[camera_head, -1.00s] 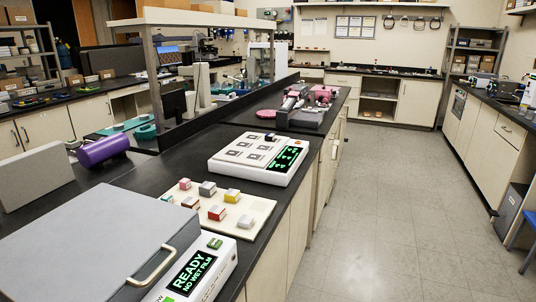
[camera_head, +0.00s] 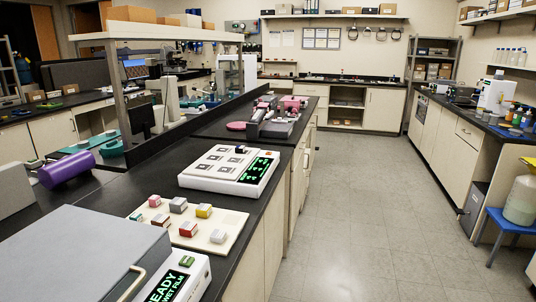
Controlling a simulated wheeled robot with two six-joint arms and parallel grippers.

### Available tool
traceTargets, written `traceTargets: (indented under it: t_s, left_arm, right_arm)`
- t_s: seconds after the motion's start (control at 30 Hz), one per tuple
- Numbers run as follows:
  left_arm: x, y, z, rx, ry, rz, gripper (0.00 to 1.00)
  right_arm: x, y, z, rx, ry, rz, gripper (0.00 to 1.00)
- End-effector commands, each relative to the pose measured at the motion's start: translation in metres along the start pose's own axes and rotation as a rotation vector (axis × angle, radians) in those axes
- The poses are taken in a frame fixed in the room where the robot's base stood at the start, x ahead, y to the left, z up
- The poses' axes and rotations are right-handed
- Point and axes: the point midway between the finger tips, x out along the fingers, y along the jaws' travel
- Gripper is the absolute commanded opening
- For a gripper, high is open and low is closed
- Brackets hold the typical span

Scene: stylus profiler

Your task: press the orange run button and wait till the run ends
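A white instrument with a grey lid (camera_head: 85,255) stands at the bottom left of the head view, partly cut off by the frame. Its dark screen (camera_head: 168,288) shows green text, cut off, with "READY" and "WET FILM" partly legible. A small green button or key (camera_head: 187,261) sits above the screen. A metal handle (camera_head: 128,285) is at the lid's right edge. I see no orange button in this view; the instrument's lower front is outside the frame. Neither of my grippers is in view.
A cream board (camera_head: 232,222) with several coloured blocks lies behind the instrument. Beyond it is a white device (camera_head: 190,180) with grey squares and a green-lit display. A purple cylinder (camera_head: 66,169) lies at left. The floor aisle (camera_head: 350,210) is clear; a blue stool (camera_head: 505,222) stands at right.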

Motion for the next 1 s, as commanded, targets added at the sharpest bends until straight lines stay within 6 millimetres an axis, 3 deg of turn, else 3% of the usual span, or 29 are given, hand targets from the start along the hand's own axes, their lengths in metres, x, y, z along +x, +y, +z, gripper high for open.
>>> traceTargets:
  t_s: [0.2,0.5,1.0]
  left_arm:
    - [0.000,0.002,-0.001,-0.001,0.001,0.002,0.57]
    - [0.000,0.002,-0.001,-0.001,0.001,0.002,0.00]
    - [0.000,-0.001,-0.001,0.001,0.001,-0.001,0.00]
  right_arm:
    - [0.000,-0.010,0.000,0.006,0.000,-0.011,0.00]
    - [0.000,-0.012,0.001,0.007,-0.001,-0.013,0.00]
    - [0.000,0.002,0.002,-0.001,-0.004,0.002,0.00]
